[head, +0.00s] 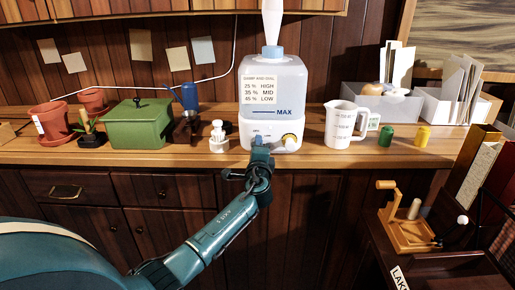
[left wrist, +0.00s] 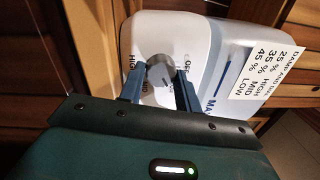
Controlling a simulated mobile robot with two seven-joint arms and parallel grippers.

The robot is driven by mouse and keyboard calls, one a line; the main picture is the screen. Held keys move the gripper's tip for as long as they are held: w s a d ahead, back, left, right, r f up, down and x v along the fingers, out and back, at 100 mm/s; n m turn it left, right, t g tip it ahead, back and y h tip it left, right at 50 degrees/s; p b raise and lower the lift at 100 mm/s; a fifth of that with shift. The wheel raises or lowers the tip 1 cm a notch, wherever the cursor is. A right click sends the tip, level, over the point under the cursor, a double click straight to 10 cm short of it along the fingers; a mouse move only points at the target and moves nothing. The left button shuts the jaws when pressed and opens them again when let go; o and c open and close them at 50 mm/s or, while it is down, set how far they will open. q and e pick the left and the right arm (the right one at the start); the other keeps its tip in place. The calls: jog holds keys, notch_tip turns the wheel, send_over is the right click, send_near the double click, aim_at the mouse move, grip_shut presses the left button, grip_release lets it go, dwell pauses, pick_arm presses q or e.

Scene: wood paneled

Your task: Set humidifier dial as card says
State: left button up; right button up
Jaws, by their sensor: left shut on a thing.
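The humidifier (head: 271,110) stands on the counter, with a clear tank over a white base. Its card (head: 259,90) reads 25 % HIGH, 35 % MID, 45 % LOW. My left gripper (head: 259,140) is at the front of the base. In the left wrist view, my left gripper (left wrist: 160,82) is shut on the grey dial (left wrist: 159,68), one finger on each side. OFF and HIGH show around the dial; other marks are partly hidden, and I cannot tell its setting. A small meter (head: 373,122) with green figures, too small to read, stands behind the white jug. My right gripper is out of view.
The white jug (head: 343,124) stands to the right, a white stamp-like object (head: 218,137) to the left. A green box (head: 137,124) is farther left. Green and yellow cylinders (head: 385,136) stand at right.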

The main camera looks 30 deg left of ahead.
pick_arm(q)
jog(key=o, duration=1)
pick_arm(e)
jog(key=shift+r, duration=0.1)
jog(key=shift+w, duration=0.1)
pick_arm(q)
jog(key=v, duration=1.3)
jog(key=shift+d, duration=0.1)
jog(key=s+d+f+n+g+h+p, duration=0.45)
jog(key=s+d+f+h, duration=0.75)
jog(key=s+f, duration=0.4)
jog(key=s+d+n, duration=0.1)
jog(key=s+d, duration=0.1)
jog(key=s, duration=0.1)
jog(key=s+d+n+h+p, duration=0.1)
jog(key=s+d+n, duration=0.1)
jog(key=s, duration=0.1)
jog(key=s+d+n, duration=0.2)
jog(key=shift+s+d+f+n, duration=0.1)
jog(key=shift+s+f+n, duration=0.15)
jog(key=shift+s, duration=0.15)
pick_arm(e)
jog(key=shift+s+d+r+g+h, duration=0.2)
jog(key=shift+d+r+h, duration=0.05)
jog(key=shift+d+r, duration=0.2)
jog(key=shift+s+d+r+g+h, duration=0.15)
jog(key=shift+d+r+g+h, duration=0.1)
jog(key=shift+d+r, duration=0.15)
